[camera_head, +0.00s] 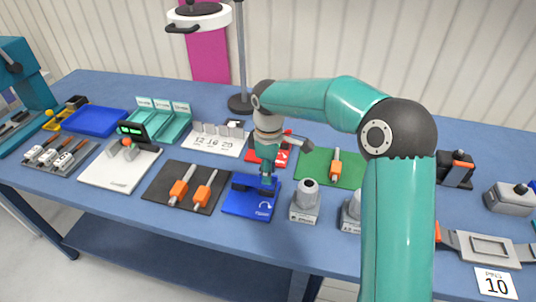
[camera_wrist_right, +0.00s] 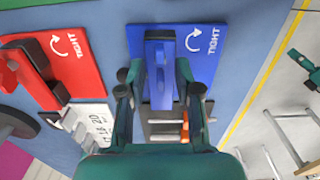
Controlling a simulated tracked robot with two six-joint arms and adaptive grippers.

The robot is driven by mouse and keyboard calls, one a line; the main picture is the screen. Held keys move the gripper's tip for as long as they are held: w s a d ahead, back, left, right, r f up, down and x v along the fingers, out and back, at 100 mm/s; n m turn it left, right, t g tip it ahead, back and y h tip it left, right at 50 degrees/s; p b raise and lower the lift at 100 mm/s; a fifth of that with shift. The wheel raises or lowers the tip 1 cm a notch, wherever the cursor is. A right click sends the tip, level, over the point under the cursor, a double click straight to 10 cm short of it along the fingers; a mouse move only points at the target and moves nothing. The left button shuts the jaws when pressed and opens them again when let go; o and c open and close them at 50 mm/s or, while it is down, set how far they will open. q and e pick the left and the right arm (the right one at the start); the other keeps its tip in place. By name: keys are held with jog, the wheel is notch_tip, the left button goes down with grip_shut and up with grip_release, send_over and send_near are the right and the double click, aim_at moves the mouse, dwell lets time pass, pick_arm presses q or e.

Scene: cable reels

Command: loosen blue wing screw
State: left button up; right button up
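The blue wing screw (camera_wrist_right: 160,88) shows in the right wrist view as a long blue bar at a dark block on the blue plate (camera_wrist_right: 200,60). In the head view the blue plate (camera_head: 238,206) lies near the table's front edge, marked with a curved white arrow. My right gripper (camera_head: 267,178) points down over the plate and hides most of the screw there. In the right wrist view its two fingers (camera_wrist_right: 162,72) stand apart, one on each side of the blue bar; I cannot tell whether they touch it. My left gripper is not in view.
A red plate (camera_wrist_right: 82,70) with its own red screw lies close behind the blue one. A black mat (camera_head: 160,196) with orange-handled tools is left, grey cylinder blocks (camera_head: 306,202) right, a green mat (camera_head: 312,168) behind right. A lamp post (camera_head: 241,60) stands at the back.

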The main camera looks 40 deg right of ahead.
notch_tip(320, 180, up, 11)
dwell(0.4)
dwell(0.4)
